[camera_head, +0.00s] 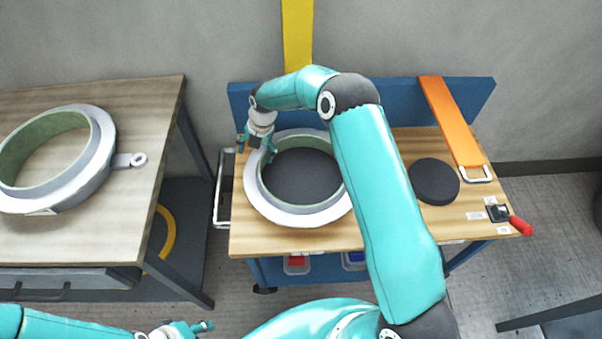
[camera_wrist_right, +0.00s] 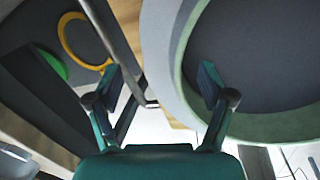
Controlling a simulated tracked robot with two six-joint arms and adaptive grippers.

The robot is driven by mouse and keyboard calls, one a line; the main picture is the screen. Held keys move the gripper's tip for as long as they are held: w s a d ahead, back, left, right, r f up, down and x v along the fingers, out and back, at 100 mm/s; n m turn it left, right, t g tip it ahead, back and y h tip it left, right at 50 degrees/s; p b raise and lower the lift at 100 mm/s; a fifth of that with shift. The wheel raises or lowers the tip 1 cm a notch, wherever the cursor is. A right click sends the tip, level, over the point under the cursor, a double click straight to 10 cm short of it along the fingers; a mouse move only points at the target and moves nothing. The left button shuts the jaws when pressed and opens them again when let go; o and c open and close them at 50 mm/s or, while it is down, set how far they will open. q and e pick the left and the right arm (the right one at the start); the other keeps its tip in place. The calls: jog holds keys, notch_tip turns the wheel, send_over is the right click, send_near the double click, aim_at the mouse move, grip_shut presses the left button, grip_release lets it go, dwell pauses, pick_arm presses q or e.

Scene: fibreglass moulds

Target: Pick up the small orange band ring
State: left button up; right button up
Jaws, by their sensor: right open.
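The closest match to an orange band ring is a yellow-orange ring (camera_head: 163,242), partly hidden on a dark surface low beside the left table; it also shows in the right wrist view (camera_wrist_right: 66,35). A white-flanged ring mould (camera_head: 262,205) with a green inner wall lies on the wooden cart. My right gripper (camera_head: 256,150) is open and empty above its upper-left rim. In the right wrist view, the gripper (camera_wrist_right: 160,80) has one finger over the green wall (camera_wrist_right: 184,60) and the other outside the flange. My left gripper (camera_head: 190,329) is at the bottom edge; its jaw opening is unclear.
A second ring mould (camera_head: 98,155) sits on the left table (camera_head: 140,105). The cart (camera_head: 400,228) carries a black disc (camera_head: 435,181), an orange strip (camera_head: 450,120) and a red-handled tool (camera_head: 519,226). A metal rail (camera_head: 219,190) stands at its left side. My right arm crosses above the cart.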

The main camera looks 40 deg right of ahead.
aim_at(255, 162)
jog(key=shift+p+x, duration=0.7)
jog(key=shift+x, duration=2)
jog(key=shift+s, duration=0.15)
jog(key=shift+c, duration=0.2)
jog(key=shift+r, duration=0.1)
grip_shut()
